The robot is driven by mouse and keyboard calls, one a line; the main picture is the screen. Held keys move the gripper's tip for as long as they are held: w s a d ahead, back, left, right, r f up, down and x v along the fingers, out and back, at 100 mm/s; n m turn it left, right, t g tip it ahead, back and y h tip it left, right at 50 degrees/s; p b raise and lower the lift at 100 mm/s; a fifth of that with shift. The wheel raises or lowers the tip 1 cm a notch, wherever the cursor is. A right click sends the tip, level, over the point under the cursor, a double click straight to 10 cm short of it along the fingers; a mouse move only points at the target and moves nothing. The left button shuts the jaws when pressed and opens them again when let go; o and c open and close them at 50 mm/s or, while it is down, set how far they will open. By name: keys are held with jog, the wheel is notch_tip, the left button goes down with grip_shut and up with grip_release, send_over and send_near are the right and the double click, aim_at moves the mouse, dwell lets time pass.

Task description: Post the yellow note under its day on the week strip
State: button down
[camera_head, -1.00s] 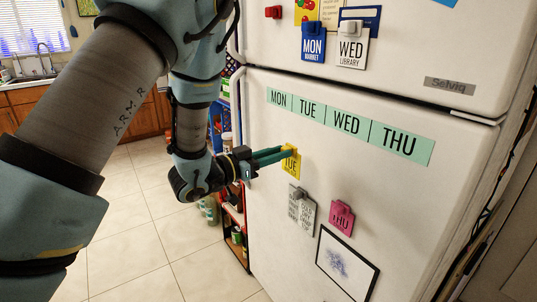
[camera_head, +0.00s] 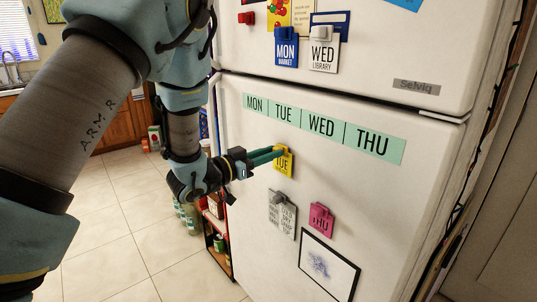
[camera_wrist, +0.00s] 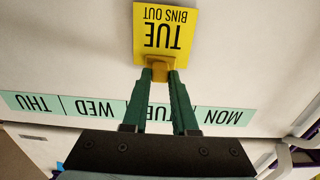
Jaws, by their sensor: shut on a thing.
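The yellow note (camera_head: 283,163) reads TUE, and in the wrist view (camera_wrist: 165,22) it reads TUE, BINS OUT, upside down. My gripper (camera_head: 279,153) is shut on the yellow clip (camera_wrist: 159,69) at the note's top edge. The mint week strip (camera_head: 350,137) on the fridge door reads MON, TUE, WED, THU. The note is below the strip's TUE cell (camera_head: 286,115), with a strip of bare door between them. I cannot tell whether the note touches the door. In the wrist view my fingers (camera_wrist: 159,75) partly cover the strip (camera_wrist: 72,105) around TUE.
A grey note (camera_head: 282,215), a pink THU note (camera_head: 321,221) and a framed sketch (camera_head: 328,268) are lower on the door. A blue MON note (camera_head: 286,52) and a white WED note (camera_head: 323,57) are on the upper door.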

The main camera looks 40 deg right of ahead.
jog(key=shift+d, duration=0.35)
dwell(1.2)
jog(key=c, duration=0.6)
grip_release()
jog(key=a+b, duration=0.2)
jog(key=a, duration=0.5)
jog(key=shift+w, duration=0.2)
